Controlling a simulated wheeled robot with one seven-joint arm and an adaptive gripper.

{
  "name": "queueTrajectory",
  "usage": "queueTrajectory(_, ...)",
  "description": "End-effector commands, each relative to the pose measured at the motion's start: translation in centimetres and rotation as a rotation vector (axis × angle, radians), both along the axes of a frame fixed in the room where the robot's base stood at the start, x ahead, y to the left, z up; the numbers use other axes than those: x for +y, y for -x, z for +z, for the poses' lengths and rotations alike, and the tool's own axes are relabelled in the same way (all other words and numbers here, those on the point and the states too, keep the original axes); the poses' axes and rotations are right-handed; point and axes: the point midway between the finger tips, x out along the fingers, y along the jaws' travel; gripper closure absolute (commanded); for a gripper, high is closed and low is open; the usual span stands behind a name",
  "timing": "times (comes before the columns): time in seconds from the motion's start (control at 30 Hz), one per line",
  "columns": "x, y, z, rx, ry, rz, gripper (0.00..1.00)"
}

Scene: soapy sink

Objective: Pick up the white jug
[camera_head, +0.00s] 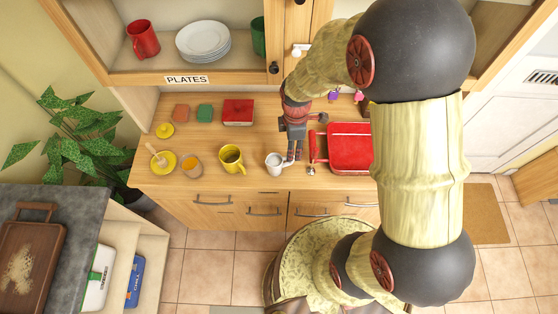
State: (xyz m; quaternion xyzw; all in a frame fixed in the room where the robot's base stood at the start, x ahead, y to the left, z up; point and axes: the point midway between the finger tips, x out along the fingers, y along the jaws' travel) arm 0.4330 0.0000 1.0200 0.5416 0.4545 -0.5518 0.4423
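The small white jug (273,165) stands upright near the front edge of the wooden counter, with its opening facing up. My gripper (294,158) points down just to the right of the jug, at its handle side. The fingers look close together, and they hide part of that side. I cannot tell whether they touch the jug or close around its handle.
A yellow mug (232,158) stands left of the jug. The red sink or rack (349,147) is right of my gripper. The cupboard shelf (170,74) overhangs the back.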

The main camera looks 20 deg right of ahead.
Motion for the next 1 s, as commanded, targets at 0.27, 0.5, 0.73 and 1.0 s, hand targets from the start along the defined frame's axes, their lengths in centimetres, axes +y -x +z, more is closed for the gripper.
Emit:
queueTrajectory(0.27, -0.1, 0.1, -2.7, 0.003, 0.0, 0.003, 0.65)
queueTrajectory(0.5, -0.3, -0.1, -5.5, 0.004, 0.0, 0.001, 0.65)
queueTrajectory(0.73, -0.3, -0.2, -7.5, 0.001, 0.0, 0.001, 0.65)
queueTrajectory(1.0, -0.3, -0.2, -7.4, 0.0, 0.0, 0.001, 0.71)
